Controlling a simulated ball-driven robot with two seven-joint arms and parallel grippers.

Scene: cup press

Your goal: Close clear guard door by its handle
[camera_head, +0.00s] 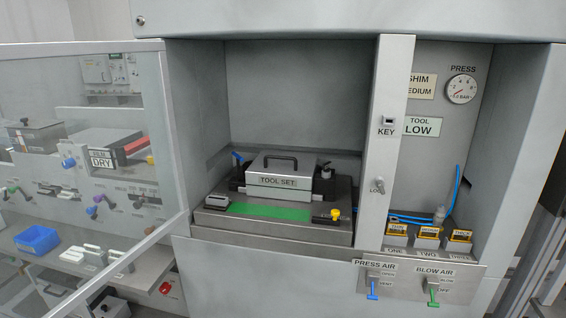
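The clear guard door (70,190) stands open at the left of the press, swung out toward me. Its pale frame (176,140) meets the left side of the press opening, and its lower rail (130,253) slants down to the lower left. The door runs out of the picture on the left. I cannot make out its handle for certain. The press opening is uncovered, with the block labelled TOOL SET (278,194) and its dark top handle inside on a metal base (270,230). Neither of my grippers is in view.
Behind the clear panel are a box labelled DRY (102,162), a blue bin (37,239) and pale handled pieces (83,254). A post with a KEY switch and LOCK (388,130) stands right of the opening. PRESS AIR (373,283) and BLOW AIR (433,290) levers stick out below.

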